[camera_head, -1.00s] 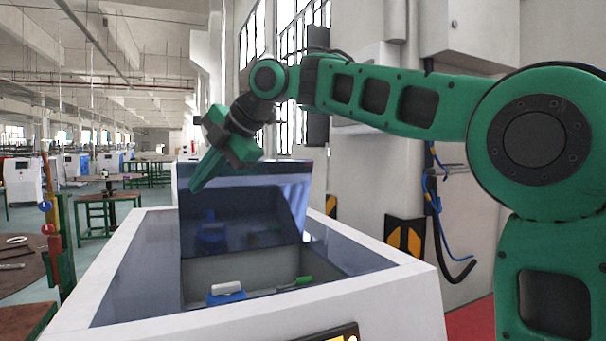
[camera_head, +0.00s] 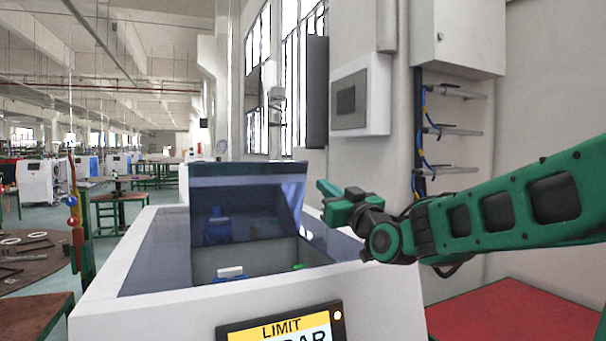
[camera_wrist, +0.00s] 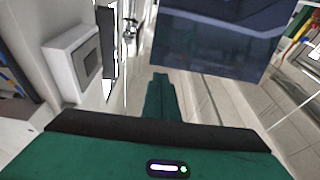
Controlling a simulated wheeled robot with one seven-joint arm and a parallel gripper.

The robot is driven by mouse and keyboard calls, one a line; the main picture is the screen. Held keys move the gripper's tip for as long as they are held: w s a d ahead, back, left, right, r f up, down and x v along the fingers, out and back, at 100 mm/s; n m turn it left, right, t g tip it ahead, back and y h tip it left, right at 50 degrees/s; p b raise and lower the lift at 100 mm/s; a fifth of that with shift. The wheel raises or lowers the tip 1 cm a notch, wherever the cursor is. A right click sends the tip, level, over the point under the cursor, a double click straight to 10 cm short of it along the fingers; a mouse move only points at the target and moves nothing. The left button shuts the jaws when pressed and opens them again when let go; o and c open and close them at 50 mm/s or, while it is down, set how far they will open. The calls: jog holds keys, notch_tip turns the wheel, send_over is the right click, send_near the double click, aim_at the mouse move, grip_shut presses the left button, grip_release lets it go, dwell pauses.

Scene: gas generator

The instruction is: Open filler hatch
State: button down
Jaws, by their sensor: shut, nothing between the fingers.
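The filler hatch (camera_head: 246,178) is a dark, glossy blue panel. It stands raised at the back of the white generator (camera_head: 150,290), above an uncovered compartment. A blue part (camera_head: 229,275) with a white top and a small green part (camera_head: 299,267) show inside; their lower portions are hidden by the front rim. My gripper (camera_head: 322,187) is shut and empty, to the right of the raised hatch and apart from it. In the wrist view, its green fingers (camera_wrist: 160,90) are together, and a dark blue panel (camera_wrist: 215,35), likely the hatch, lies beyond them.
A yellow-and-black display (camera_head: 282,330) is on the generator's front. A wall with a grey box (camera_head: 360,95) and pipes with blue cables (camera_head: 440,130) stands behind my arm. Tables (camera_head: 120,205) and a round table (camera_head: 35,265) stand at the left, with open floor between.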

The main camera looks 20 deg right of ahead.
aim_at(304, 164)
jog(key=shift+m+h, duration=0.4)
jog(key=shift+m, duration=0.1)
jog(key=x, duration=1.2)
jog(key=shift+w+d+r, duration=0.25)
jog(key=shift+d+r, duration=0.15)
jog(key=shift+r, duration=0.05)
jog(key=shift+a, duration=0.1)
